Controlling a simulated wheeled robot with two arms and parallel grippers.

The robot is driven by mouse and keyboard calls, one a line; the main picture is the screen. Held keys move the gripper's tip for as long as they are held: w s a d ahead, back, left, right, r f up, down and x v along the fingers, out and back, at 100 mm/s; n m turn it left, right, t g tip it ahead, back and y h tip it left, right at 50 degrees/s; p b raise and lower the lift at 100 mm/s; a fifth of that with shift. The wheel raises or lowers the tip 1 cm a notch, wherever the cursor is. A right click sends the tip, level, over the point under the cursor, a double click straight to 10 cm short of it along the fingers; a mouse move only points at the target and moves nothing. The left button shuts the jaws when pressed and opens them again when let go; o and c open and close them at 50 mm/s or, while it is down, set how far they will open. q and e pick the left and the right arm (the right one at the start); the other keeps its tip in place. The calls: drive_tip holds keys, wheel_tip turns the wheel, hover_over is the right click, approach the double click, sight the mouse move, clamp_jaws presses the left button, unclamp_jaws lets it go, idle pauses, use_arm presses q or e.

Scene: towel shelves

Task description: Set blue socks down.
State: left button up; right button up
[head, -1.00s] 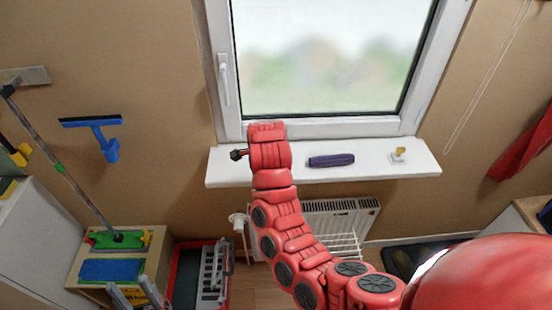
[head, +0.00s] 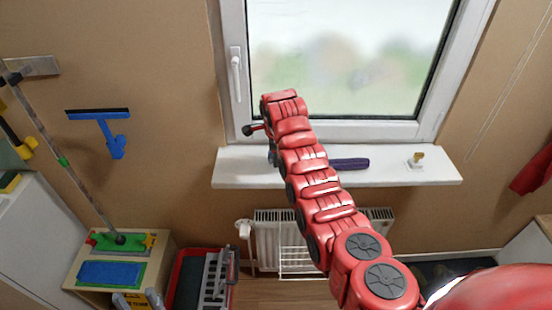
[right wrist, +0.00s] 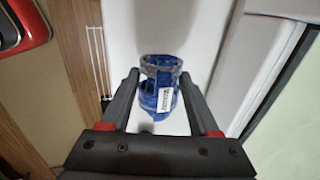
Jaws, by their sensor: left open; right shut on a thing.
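The blue socks (right wrist: 150,104), a rolled bundle with a white label, are between the fingers of my right gripper (right wrist: 159,75) in the right wrist view. My right gripper is shut on them, over the white windowsill (right wrist: 172,30). Whether the socks touch the sill is unclear. In the head view my red right arm reaches to the left end of the windowsill (head: 398,176) and hides its gripper; a small blue patch (head: 272,155) shows beside it.
A dark purple roll (head: 352,164) lies on the sill right of my arm, partly covered. A small gold-and-white object (head: 416,160) stands farther right. The window frame (head: 375,131) rises behind, and a radiator (head: 375,222) is below. The sill between roll and gold object is clear.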

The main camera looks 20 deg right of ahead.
wheel_tip(320, 180, down, 2)
drive_tip(key=shift+d+f+p, duration=0.1)
drive_tip(key=shift+p, duration=0.8)
drive_tip(key=shift+f, duration=0.3)
drive_tip(key=shift+f+b, duration=0.3)
drive_tip(key=shift+b, duration=0.2)
drive_tip(key=o, duration=1.4)
drive_tip(key=shift+r, duration=0.1)
drive_tip(key=shift+c, duration=0.2)
